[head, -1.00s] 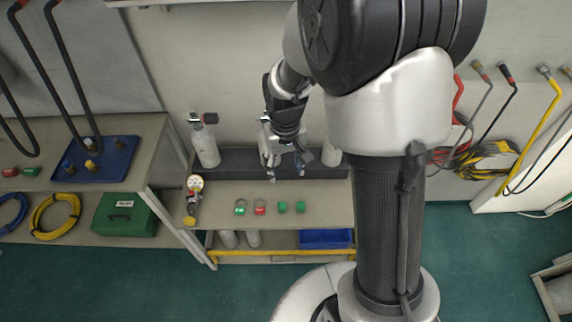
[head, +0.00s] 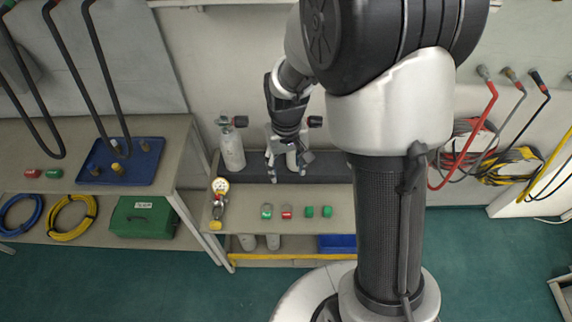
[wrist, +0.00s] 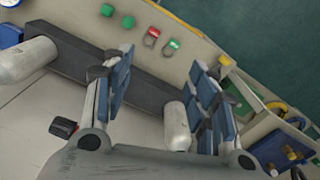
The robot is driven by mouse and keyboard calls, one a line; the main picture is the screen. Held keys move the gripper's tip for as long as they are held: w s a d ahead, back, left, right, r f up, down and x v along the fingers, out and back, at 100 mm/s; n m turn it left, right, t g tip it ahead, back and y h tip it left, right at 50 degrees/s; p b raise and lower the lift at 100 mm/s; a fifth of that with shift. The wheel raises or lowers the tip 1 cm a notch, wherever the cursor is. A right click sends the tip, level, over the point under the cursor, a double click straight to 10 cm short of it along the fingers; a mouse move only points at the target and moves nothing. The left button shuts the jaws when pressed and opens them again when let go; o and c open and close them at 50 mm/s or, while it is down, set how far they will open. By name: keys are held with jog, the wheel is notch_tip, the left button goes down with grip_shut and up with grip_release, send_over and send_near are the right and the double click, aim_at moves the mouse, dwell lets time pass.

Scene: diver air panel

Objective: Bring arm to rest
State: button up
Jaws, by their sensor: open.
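My gripper (head: 286,172) hangs over the back of the low bench (head: 340,197) in the head view, its fingers pointing down and empty. In the wrist view my gripper (wrist: 160,95) shows two blue-padded fingers spread well apart with nothing between them. Beyond them lie the dark rack (wrist: 150,90) and the bench top. My arm comes down from the upper right, bent at the elbow.
A white cylinder (head: 232,150) stands left of my gripper, and another is partly hidden behind it. A gauge with fittings (head: 219,195), red and green tags (head: 287,212), a blue tray (head: 121,165) and a green case (head: 143,217) are nearby. Hoses hang on the right wall.

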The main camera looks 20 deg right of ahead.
dwell(0.3)
jog(key=s+r+t, duration=0.4)
jog(key=s+r, duration=1.5)
jog(key=r, duration=0.1)
jog(key=shift+s+t, duration=0.25)
jog(key=shift+t, duration=0.05)
